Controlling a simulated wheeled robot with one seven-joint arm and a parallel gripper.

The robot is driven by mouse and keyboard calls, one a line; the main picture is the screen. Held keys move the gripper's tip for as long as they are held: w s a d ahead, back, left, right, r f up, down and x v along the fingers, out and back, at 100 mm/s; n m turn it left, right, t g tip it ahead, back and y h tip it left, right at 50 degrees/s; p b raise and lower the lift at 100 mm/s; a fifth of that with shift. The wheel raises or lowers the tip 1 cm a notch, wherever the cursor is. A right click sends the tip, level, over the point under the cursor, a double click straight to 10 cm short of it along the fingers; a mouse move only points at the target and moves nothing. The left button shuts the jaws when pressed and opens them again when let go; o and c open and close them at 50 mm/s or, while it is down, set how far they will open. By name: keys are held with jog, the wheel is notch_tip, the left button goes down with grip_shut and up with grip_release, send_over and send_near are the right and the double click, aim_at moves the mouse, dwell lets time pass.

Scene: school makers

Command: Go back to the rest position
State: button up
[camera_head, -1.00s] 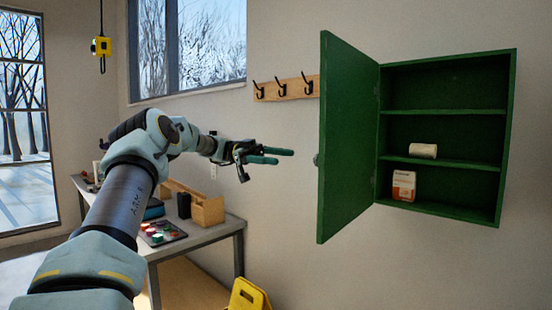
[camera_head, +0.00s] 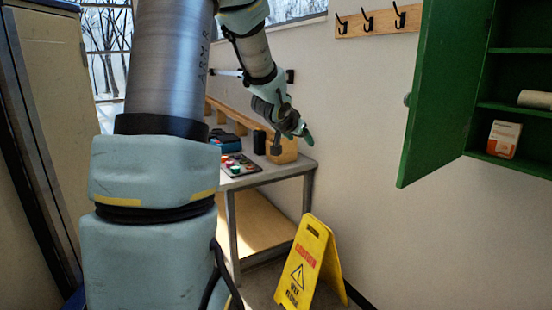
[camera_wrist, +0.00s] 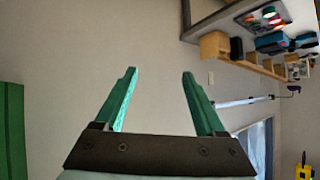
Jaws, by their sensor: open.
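My gripper (camera_head: 303,134) hangs at the end of my raised and bent arm, in front of the wall and above the right end of the workbench (camera_head: 285,170). In the wrist view my gripper (camera_wrist: 157,90) shows two green fingers spread apart with nothing between them. Beyond them is bare wall. The wrist view is turned over, with the bench at its upper right.
The green cabinet (camera_head: 482,70) is on the wall at right, its door (camera_head: 432,100) open, holding a white roll (camera_head: 535,99) and a small box (camera_head: 503,139). A yellow caution sign (camera_head: 308,265) stands on the floor. Hooks (camera_head: 370,22) are on the wall.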

jog(key=s+a+f+n+g+y, duration=0.1)
jog(key=s+a+f+g, duration=0.2)
jog(key=s, duration=0.6)
jog(key=s+a+f+n+g+y, duration=0.2)
jog(key=s+a+f, duration=0.2)
jog(key=s, duration=0.5)
jog(key=s+a+f+n+g+y, duration=0.1)
jog(key=s+a+f+n+g, duration=0.1)
jog(key=s+a, duration=0.4)
jog(key=s+f+g, duration=0.1)
jog(key=s+f, duration=0.1)
jog(key=s, duration=0.1)
jog(key=shift+s+a+f+g+y, duration=0.25)
jog(key=shift+a+f+g+y, duration=0.05)
